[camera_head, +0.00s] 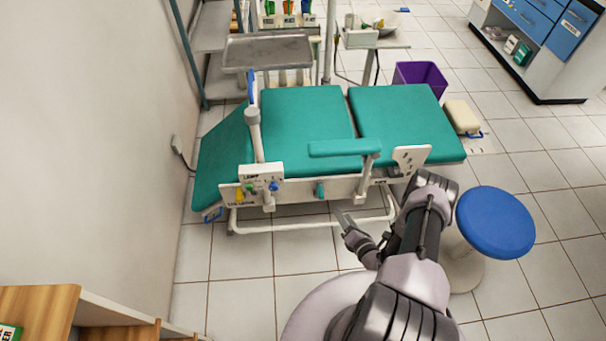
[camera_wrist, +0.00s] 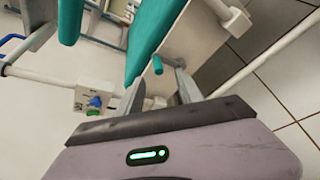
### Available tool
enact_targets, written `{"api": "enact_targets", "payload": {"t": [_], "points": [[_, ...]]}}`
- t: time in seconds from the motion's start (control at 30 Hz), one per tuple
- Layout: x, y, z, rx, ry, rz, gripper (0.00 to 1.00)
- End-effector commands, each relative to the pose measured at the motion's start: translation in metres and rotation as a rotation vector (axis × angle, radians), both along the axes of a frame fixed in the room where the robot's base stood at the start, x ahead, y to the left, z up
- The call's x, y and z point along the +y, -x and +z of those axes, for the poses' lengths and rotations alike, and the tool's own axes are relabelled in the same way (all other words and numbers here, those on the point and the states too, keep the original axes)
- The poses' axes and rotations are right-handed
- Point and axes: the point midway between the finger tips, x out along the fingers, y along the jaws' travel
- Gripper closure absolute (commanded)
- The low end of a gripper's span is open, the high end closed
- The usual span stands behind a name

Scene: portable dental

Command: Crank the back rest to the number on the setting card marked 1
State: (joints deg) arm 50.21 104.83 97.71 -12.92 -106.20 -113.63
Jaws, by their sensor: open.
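The teal-padded dental chair (camera_head: 300,120) stands across the middle, with a sloped pad (camera_head: 222,155) at its left and a flat pad (camera_head: 405,120) at its right. A teal handle (camera_head: 319,189) sticks out from its white side rail; a teal handle also shows in the wrist view (camera_wrist: 157,65), ahead of and between my fingertips. My gripper (camera_head: 345,218) is open and empty, in front of the rail and a little right of that handle; its two fingers show in the wrist view (camera_wrist: 160,78). A white marked plate (camera_head: 411,157) is at the rail's right; its marks are unreadable. I cannot make out a setting card marked 1.
A control box (camera_head: 261,172), yellow handle (camera_head: 239,195) and blue knob (camera_head: 274,187) are on the rail's left. A white bar (camera_head: 285,227) runs low in front. A blue stool (camera_head: 495,222) stands right of my arm.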

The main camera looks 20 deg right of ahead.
Motion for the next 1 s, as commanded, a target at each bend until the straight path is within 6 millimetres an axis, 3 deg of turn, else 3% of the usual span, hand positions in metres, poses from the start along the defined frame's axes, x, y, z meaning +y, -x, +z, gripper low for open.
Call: {"api": "enact_targets", "payload": {"t": [0.07, 0.17, 0.5, 0.7, 1.0], "points": [[0.012, 0.011, -0.006, -0.024, 0.031, 0.018, 0.57], [0.017, 0.005, -0.011, -0.035, 0.048, 0.029, 0.57], [0.017, -0.087, -0.041, -0.035, 0.045, 0.030, 0.57], [0.017, -0.132, -0.052, -0.035, 0.042, 0.027, 0.57], [0.017, -0.154, -0.055, -0.032, 0.041, 0.025, 0.57]]}}
